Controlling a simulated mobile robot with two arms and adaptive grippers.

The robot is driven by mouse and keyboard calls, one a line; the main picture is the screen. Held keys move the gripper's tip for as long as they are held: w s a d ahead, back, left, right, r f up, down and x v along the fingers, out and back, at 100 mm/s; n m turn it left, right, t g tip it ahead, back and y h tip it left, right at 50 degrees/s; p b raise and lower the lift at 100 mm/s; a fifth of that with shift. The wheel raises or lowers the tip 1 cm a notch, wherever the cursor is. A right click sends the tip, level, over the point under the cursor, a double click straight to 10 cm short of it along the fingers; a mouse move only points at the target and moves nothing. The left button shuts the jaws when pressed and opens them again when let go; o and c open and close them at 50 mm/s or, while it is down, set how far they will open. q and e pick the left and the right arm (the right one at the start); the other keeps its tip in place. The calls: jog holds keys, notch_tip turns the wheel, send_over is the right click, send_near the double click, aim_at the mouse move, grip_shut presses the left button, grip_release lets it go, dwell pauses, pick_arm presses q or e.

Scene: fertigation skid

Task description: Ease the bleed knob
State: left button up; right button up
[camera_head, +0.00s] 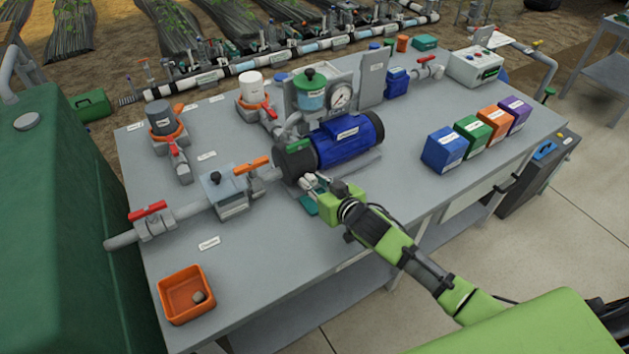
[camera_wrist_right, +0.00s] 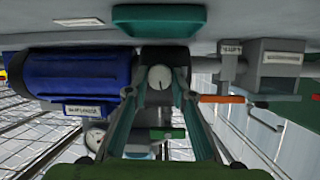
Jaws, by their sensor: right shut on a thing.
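The bleed knob (camera_wrist_right: 160,77) is a small pale round knob with a dark mark on its face, low on the front of the dark pump head (camera_head: 293,162). My right gripper (camera_head: 318,184) reaches in from the front right. In the right wrist view its two fingers (camera_wrist_right: 160,85) stand on either side of the knob and are shut on it. In the head view the fingers partly cover the knob. My left gripper is not in view.
A blue motor (camera_head: 348,138) sits right beside the pump head. A small green dish (camera_wrist_right: 160,20) lies on the bench in front of the pump. An orange-handled valve (camera_head: 252,163) is to the left. An orange tray (camera_head: 171,306) stands at the front left. The bench's front middle is clear.

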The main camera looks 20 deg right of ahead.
jog(key=shift+a+n+h, duration=0.15)
jog(key=shift+n+h, duration=0.55)
jog(key=shift+n, duration=0.2)
jog(key=shift+a+f+n+t+h+b, duration=0.1)
jog(key=shift+f+n+t+h+b, duration=0.1)
jog(key=shift+n+t+h+b, duration=0.55)
jog(key=shift+a+f+n+b, duration=0.1)
jog(key=shift+f+n+b, duration=0.05)
jog(key=shift+n+b, duration=0.9)
jog(key=shift+n+t+h+b, duration=0.45)
jog(key=shift+n+h+b, duration=0.1)
jog(key=shift+n+b, duration=0.45)
jog(key=shift+s+n+t+h+b, duration=0.1)
jog(key=shift+n+t+h+b, duration=0.3)
jog(key=shift+n+b, duration=0.5)
jog(key=o, duration=1.1)
jog(key=shift+o, duration=0.2)
